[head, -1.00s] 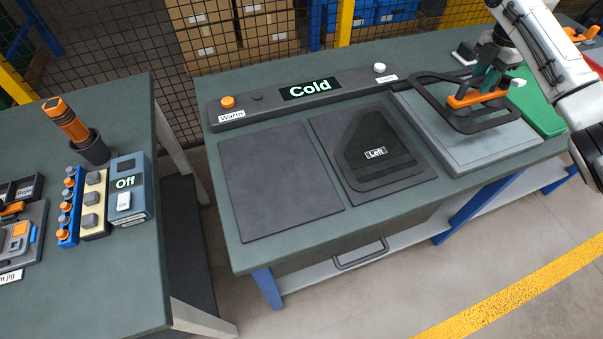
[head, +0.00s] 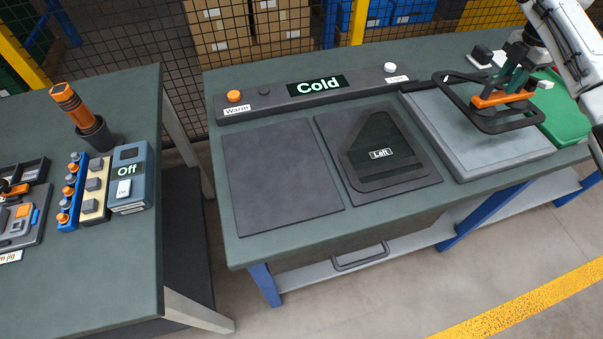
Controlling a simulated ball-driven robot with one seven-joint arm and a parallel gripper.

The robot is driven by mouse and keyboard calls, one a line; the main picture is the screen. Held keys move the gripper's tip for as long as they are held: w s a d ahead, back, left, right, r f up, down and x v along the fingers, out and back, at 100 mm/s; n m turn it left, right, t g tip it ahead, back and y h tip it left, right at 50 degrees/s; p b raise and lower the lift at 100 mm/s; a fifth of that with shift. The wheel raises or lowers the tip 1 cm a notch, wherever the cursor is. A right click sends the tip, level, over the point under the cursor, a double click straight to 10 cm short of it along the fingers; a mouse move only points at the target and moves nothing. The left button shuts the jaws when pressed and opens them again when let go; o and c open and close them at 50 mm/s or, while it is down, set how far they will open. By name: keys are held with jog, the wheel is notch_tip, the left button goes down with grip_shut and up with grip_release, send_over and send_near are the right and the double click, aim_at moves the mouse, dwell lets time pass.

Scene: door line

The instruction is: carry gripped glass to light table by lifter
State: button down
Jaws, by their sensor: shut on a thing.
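My gripper (head: 514,72), at the upper right, is shut on an orange lifter (head: 500,98). Under the lifter is the glass (head: 463,108), a see-through pane with a dark rounded border. The held glass is over the pale grey light table (head: 446,146), towards its back and right side. Whether it touches the surface or hangs above it, I cannot tell. Parts of the glass border are hidden by the lifter and gripper. A second dark glass marked "Left" (head: 385,170) lies flat on a dark pad to the left.
A bare dark pad (head: 280,178) lies on the bench. Behind it runs a control bar (head: 265,105) reading "Cold", with orange and white buttons. A separate left bench holds a switch box (head: 128,180) reading "Off". A gap separates the benches.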

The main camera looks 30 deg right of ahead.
aim_at(500, 97)
jog(key=shift+s+d+r, duration=0.15)
jog(key=shift+d, duration=0.7)
dwell(0.4)
jog(key=shift+f+b, duration=1.05)
jog(key=shift+f, duration=1.6)
jog(key=shift+f, duration=0.4)
jog(key=c, duration=1.2)
grip_release()
jog(key=o, duration=0.4)
jog(key=shift+f, duration=0.1)
jog(key=shift+c, duration=0.2)
jog(key=shift+a, duration=0.1)
